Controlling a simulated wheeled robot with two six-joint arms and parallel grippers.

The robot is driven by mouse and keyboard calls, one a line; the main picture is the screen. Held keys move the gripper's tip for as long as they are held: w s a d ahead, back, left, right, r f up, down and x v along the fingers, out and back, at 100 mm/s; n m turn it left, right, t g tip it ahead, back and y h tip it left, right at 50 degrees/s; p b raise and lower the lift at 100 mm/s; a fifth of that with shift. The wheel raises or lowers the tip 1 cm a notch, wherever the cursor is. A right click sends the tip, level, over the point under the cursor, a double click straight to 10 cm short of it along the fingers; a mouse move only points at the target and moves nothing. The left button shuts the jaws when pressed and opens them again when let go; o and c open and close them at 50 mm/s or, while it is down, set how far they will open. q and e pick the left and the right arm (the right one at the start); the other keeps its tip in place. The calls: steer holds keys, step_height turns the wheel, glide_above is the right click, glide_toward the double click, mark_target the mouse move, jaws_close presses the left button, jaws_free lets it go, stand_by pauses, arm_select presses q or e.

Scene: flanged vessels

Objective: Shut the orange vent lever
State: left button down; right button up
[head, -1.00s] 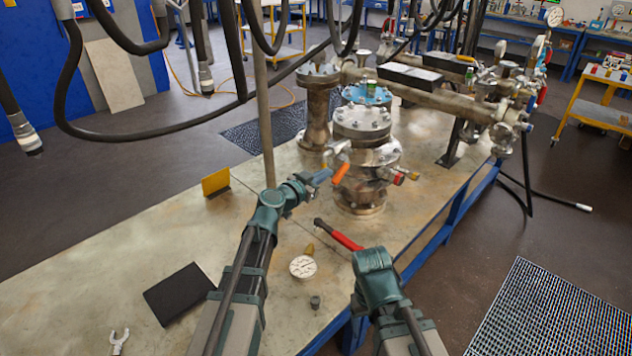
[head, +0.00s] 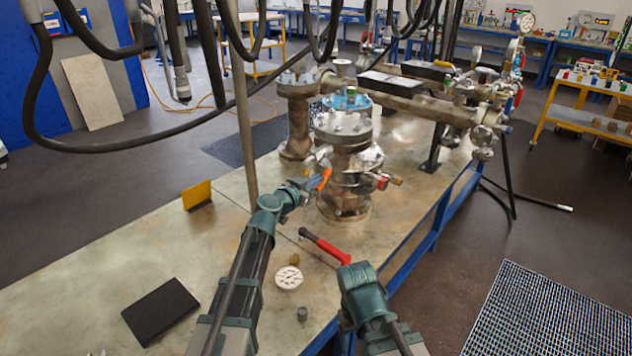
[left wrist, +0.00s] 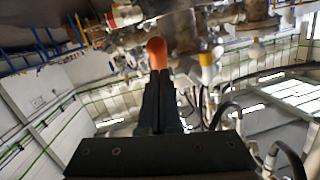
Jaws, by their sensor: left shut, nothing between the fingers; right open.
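The orange vent lever (head: 324,180) sticks out from the left side of the flanged steel vessel (head: 345,160). In the head view it slants down toward me. My left gripper (head: 311,187) is shut and empty, its fingertips right at the lever. In the left wrist view the rounded orange lever end (left wrist: 156,52) shows just beyond the shut fingers (left wrist: 160,90); I cannot tell whether they touch. My right gripper (head: 362,285) is low over the table's front edge, and its own wrist mostly hides its fingers.
A red-handled tool (head: 326,246), a round gauge (head: 289,278), a black plate (head: 160,310) and a yellow bracket (head: 197,195) are on the table. A second fitting with a red and yellow end (head: 384,181) juts from the vessel's right side. Black hoses (head: 150,140) hang at upper left.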

arm_select(q)
steer(key=shift+f+b, duration=0.3)
steer(key=shift+b, duration=0.05)
steer(key=shift+w+d+f+b, duration=0.15)
steer(key=shift+w+f+b, duration=0.05)
steer(key=shift+f+b, duration=0.3)
steer(key=shift+w+d+f+b, duration=0.1)
steer(key=shift+w+f+b, duration=0.05)
steer(key=shift+f+b, duration=0.3)
steer(key=shift+w+d+f+b, duration=0.25)
steer(key=shift+w+f+b, duration=0.1)
steer(key=shift+f+b, duration=0.3)
steer(key=shift+w+d+f+b, duration=0.25)
steer(key=shift+w+f+b, duration=0.1)
steer(key=shift+f+b, duration=0.25)
steer(key=w+d+f+b, duration=0.2)
steer(key=w, duration=0.1)
steer(key=shift+d+f, duration=0.1)
steer(key=shift+f, duration=0.05)
steer(key=shift+w, duration=0.1)
steer(key=shift+d, duration=0.1)
